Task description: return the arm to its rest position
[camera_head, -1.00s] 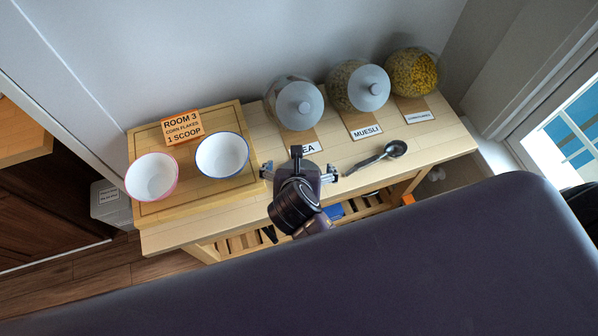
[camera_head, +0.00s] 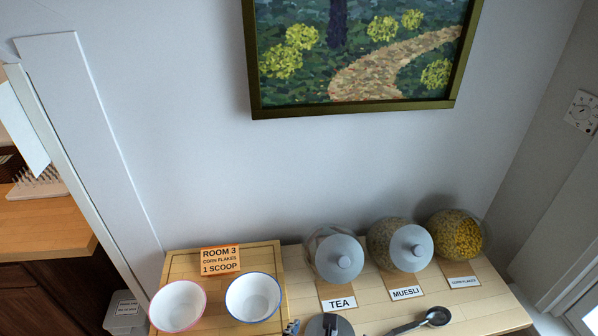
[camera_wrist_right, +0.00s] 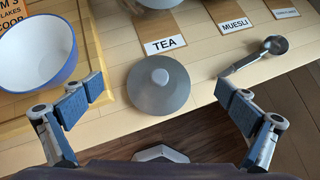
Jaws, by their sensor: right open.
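My right gripper (camera_wrist_right: 160,88) is open in the right wrist view, with its two blue-padded fingers wide apart at left and right. A grey round lid with a knob (camera_wrist_right: 158,84) shows between the fingers at the table's front edge; the fingers look clear of it. In the head view only a small part of the right gripper shows at the bottom edge, beside the lid (camera_head: 313,328), which is cut off there. My left gripper is in neither view.
A wooden table (camera_head: 375,311) holds a board with a pink-rimmed bowl (camera_head: 178,305) and a blue-rimmed bowl (camera_head: 253,296). Lidded tea (camera_head: 338,256) and muesli (camera_head: 408,246) jars stand behind, beside an open corn flakes jar (camera_head: 456,236). A dark scoop (camera_head: 437,316) lies at the right.

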